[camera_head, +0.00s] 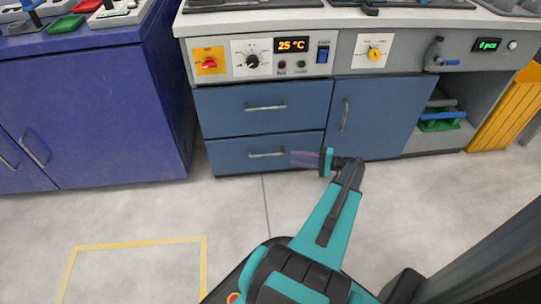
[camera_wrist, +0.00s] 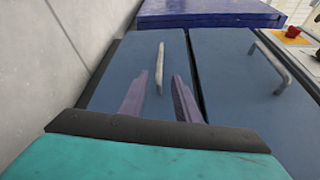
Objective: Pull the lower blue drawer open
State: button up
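The lower blue drawer (camera_head: 230,158) is shut, flush in the cabinet front under the upper drawer. Its silver bar handle (camera_head: 267,154) runs level across it. In the wrist view the lower drawer (camera_wrist: 115,75) is turned sideways, and its handle (camera_wrist: 160,68) lies between the lines of my two purple fingers. My gripper (camera_head: 291,158) is open, just right of the handle in the head view. In the wrist view my gripper (camera_wrist: 161,75) has one finger on each side of the handle's near end. Contact with the handle cannot be told.
The upper blue drawer (camera_head: 230,108) is shut, with its own handle (camera_head: 265,107). A blue door (camera_head: 375,115) stands to the right, and an open shelf with a green rack (camera_head: 440,122) beyond it. The grey floor (camera_head: 225,210) before the drawers is clear apart from my arm.

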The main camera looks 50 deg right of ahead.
aim_at(270, 155)
jog(key=b+x, duration=0.4)
jog(key=x, duration=0.8)
jog(key=shift+w+a, duration=0.15)
jog(key=shift+w, duration=0.2)
grip_shut()
jog(key=shift+d, duration=0.2)
jog(key=shift+s+a, duration=0.1)
jog(key=shift+a, duration=0.1)
